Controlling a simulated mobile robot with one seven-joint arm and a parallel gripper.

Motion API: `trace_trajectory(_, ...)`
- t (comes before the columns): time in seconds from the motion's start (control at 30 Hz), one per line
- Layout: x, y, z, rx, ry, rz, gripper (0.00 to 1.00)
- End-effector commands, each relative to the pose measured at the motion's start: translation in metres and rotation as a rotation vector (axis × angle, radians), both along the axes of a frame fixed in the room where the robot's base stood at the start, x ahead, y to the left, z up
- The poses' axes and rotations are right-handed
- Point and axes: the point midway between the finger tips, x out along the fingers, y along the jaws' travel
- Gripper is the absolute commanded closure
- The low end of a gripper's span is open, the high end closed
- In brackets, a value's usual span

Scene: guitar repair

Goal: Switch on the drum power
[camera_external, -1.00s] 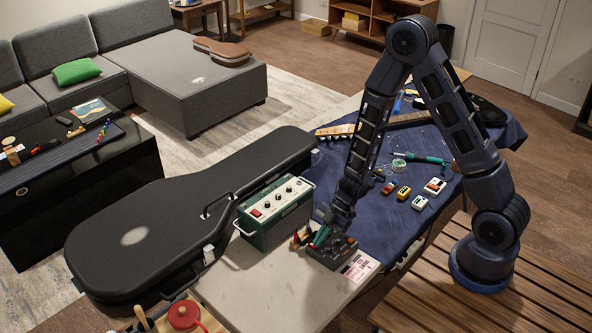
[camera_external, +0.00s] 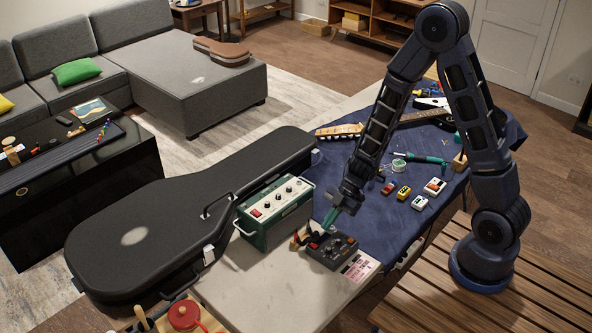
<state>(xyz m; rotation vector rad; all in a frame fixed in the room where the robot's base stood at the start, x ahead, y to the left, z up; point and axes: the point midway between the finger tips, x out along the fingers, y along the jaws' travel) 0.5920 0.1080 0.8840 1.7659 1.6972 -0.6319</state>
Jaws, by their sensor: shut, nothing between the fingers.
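A dark box with knobs, which looks like the drum machine (camera_external: 336,252), lies near the front edge of the table. A small red spot (camera_external: 313,245) shows on its left side; whether it is a switch or a light, and its state, is too small to tell. My gripper (camera_external: 327,226) points down just above the box's back left part, with its teal fingers together and nothing visible between them. A small gap seems to separate the fingertips from the box.
A green amplifier (camera_external: 275,210) with a handle stands just left of the box. A black guitar case (camera_external: 150,235) lies further left. Several small pedals (camera_external: 403,192) and a guitar neck rest on the blue cloth (camera_external: 385,232).

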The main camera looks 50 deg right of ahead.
Motion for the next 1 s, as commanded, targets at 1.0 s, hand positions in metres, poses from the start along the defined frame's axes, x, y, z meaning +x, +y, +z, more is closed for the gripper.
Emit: trace_trajectory(1.0,-0.002,-0.046,0.047,0.000,-0.021,0.001,1.00)
